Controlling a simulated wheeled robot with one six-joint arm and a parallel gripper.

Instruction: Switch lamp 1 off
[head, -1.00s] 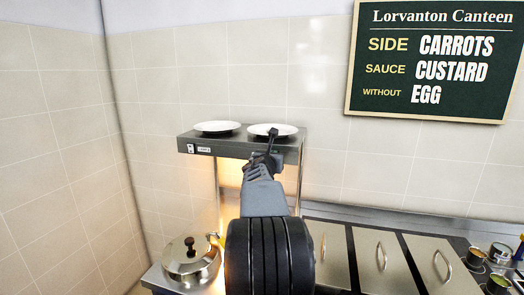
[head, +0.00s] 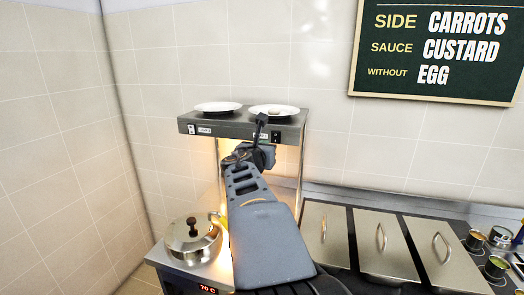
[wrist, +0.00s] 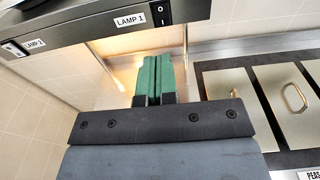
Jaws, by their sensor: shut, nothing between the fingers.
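The lamp 1 switch (wrist: 160,11) is a small black rocker marked O and I on the front edge of the heated shelf, right of the LAMP 1 label (wrist: 130,20). In the head view it shows as a dark rocker (head: 276,136) just right of my wrist. I cannot tell which side is pressed. Warm light glows below the shelf (head: 232,127). My gripper (wrist: 153,62) has green fingers, shut and empty.
The lamp 2 switch (wrist: 14,49) is at the shelf's left. Two plates (head: 219,108) sit on top. A lidded pot (head: 193,240) stands at lower left. Lidded bins (head: 384,241) and small pots (head: 497,267) stand to the right. A menu board (head: 440,50) hangs on the wall.

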